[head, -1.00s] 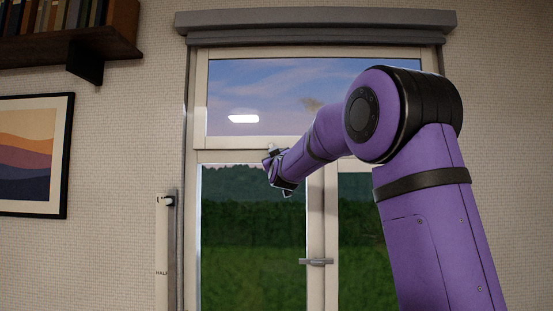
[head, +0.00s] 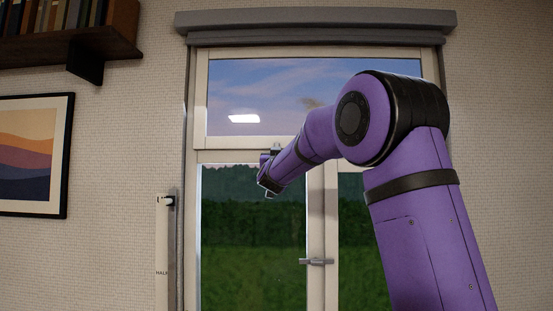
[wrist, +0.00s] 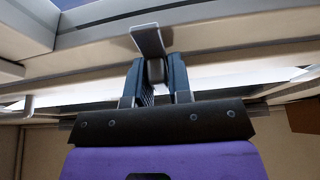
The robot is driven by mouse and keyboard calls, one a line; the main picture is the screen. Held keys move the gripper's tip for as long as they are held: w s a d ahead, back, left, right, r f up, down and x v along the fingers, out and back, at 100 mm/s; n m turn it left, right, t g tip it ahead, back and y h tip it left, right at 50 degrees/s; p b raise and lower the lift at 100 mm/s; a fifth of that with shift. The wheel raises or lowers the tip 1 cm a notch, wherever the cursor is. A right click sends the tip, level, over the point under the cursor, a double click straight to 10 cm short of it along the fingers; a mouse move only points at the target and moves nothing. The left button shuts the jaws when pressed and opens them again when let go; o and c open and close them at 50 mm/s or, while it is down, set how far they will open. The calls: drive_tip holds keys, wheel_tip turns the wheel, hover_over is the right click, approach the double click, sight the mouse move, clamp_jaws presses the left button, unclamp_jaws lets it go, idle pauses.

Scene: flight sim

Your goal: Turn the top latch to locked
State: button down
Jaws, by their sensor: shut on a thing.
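The top latch (wrist: 148,42) is a grey handle with a flat, wider end, on the window frame in the wrist view. My gripper (wrist: 155,78) has its two dark fingers closed on either side of the latch's stem. In the head view, my gripper (head: 268,173) is at the crossbar below the upper pane, and a small grey part of the latch (head: 276,149) shows just above it. My arm and gripper hide most of the latch there, so its exact angle is hard to tell.
A second grey handle (head: 316,261) sits on the middle post of the lower panes. A pale vertical strip (head: 162,250) with a dark knob and the word HALF is left of the window. A shelf (head: 70,45) and framed picture (head: 32,155) are farther left.

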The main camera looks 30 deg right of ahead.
drive_tip(key=c, duration=1.4)
unclamp_jaws()
drive_tip(key=v, duration=1)
drive_tip(key=shift+s+a+f, duration=0.2)
drive_tip(key=shift+s+a, duration=0.05)
